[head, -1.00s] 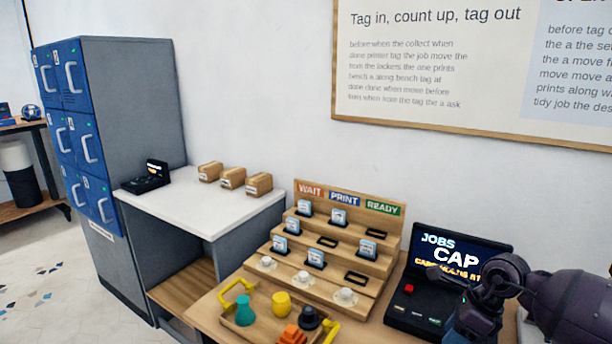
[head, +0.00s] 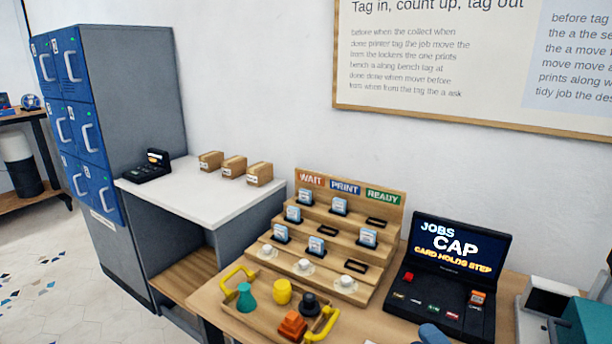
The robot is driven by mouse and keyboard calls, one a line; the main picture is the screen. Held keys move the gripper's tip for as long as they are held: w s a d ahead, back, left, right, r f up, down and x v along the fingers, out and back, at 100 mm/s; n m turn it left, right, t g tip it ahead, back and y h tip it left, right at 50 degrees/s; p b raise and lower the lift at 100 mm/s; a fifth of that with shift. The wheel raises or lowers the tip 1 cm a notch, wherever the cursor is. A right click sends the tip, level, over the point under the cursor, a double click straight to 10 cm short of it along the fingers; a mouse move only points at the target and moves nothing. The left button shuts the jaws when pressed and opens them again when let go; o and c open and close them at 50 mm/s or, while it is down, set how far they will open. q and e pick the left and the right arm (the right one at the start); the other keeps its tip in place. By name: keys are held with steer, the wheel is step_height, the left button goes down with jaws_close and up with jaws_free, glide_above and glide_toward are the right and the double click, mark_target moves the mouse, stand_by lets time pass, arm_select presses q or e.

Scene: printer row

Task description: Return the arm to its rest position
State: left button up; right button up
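Neither of my grippers shows clearly in the head view. A small blue-grey rounded shape (head: 433,334) shows at the bottom edge, and I cannot tell what it is. The jobs console (head: 447,280) stands open on the wooden bench, its screen reading "JOBS CAP" with a yellow line below.
A tray (head: 238,272) with yellow handles holds small printed pieces at the front of the bench. Blue lockers (head: 78,120) stand at left. Small boxes (head: 233,166) and a black device (head: 152,168) sit on the white-topped table (head: 200,192). A teal-and-grey machine (head: 585,318) is at right.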

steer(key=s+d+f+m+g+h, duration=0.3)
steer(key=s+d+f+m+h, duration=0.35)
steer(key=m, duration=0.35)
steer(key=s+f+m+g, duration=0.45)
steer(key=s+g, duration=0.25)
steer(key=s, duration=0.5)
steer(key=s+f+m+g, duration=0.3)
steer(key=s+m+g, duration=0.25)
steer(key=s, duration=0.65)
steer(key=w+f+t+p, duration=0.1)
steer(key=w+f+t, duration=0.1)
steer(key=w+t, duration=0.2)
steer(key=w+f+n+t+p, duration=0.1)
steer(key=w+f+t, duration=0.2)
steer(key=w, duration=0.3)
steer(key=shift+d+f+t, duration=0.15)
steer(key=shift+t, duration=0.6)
